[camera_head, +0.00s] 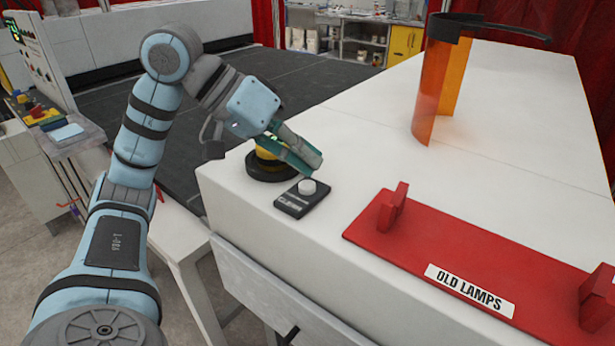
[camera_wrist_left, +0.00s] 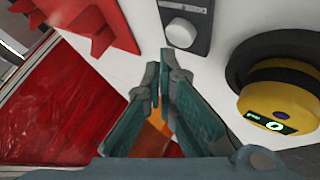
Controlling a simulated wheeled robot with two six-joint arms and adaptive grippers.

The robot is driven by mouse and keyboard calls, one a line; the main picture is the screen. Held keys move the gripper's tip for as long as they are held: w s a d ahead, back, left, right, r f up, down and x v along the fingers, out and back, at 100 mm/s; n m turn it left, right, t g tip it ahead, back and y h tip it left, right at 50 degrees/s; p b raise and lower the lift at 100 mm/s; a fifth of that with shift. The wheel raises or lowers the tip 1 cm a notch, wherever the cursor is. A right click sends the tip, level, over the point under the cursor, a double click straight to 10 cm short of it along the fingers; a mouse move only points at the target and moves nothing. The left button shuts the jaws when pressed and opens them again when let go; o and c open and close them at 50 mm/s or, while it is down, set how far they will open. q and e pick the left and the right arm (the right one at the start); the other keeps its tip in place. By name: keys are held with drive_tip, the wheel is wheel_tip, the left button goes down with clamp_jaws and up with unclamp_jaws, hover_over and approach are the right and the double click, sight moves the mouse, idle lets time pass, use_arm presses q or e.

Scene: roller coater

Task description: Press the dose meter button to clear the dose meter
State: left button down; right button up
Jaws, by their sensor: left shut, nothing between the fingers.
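A small black box (camera_head: 288,206) with a round white button (camera_head: 307,187) lies on the white tabletop near its front left corner. In the left wrist view the button (camera_wrist_left: 181,32) shows just beyond my fingertips. The dose meter, yellow with a black base (camera_head: 268,172), stands behind the box, partly hidden by my gripper. In the left wrist view the yellow dose meter (camera_wrist_left: 262,103) shows a lit display reading 0. My left gripper (camera_head: 313,165) is shut and empty, its tips a little above and behind the button in the head view; I cannot tell the exact gap.
A red holder labelled OLD LAMPS (camera_head: 430,245) with upright red ends lies to the right on the white table (camera_head: 540,120). An orange curved visor (camera_head: 428,92) stands farther back. A dark flat bed (camera_head: 330,75) lies behind the table. The tabletop between visor and box is clear.

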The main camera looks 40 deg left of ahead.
sight(306, 181)
use_arm(q)
wheel_tip(306, 181, up, 5)
drive_tip(key=p, duration=0.5)
drive_tip(key=shift+r, duration=0.1)
idle(0.5)
idle(0.4)
